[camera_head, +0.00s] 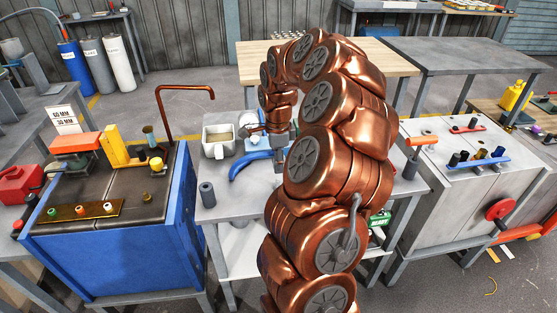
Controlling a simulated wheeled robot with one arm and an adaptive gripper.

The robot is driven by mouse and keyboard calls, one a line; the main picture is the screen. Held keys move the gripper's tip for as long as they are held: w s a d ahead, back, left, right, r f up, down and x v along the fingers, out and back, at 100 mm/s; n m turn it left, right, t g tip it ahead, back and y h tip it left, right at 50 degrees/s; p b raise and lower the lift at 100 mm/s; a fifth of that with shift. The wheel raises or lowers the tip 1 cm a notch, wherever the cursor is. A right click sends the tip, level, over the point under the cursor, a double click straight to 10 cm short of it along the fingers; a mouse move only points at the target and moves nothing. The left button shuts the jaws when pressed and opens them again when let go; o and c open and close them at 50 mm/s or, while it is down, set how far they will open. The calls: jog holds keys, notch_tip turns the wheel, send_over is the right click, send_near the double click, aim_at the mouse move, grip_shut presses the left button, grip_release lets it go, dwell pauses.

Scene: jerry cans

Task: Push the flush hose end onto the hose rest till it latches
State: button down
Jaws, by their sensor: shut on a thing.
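A blue curved hose (243,167), which looks like the flush hose, lies over the middle grey table. One end droops to the left and the other runs right, under my gripper (279,146). My gripper points down at that end and is shut on it, though my copper arm hides most of the fingers and the grip itself. A light blue block (261,142) stands just behind the hose. I cannot make out the hose rest for sure, nor whether the hose end touches it.
A grey jug (218,137) and a dark cylinder (207,194) stand left on the table. A blue cabinet (120,253) with a bent copper pipe (186,88) is further left. A grey bench (455,170) stands right. My arm blocks the table's right part.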

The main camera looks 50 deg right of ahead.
jog(key=shift+w+a+f+b, duration=0.15)
jog(key=shift+b, duration=0.65)
jog(key=shift+f+b, duration=1.65)
jog(key=shift+f, duration=0.3)
jog(key=shift+f+b, duration=0.1)
jog(key=shift+b, duration=0.8)
jog(key=shift+f+b, duration=1.25)
jog(key=shift+f, duration=0.2)
jog(key=c, duration=0.7)
grip_release()
jog(key=shift+o, duration=0.2)
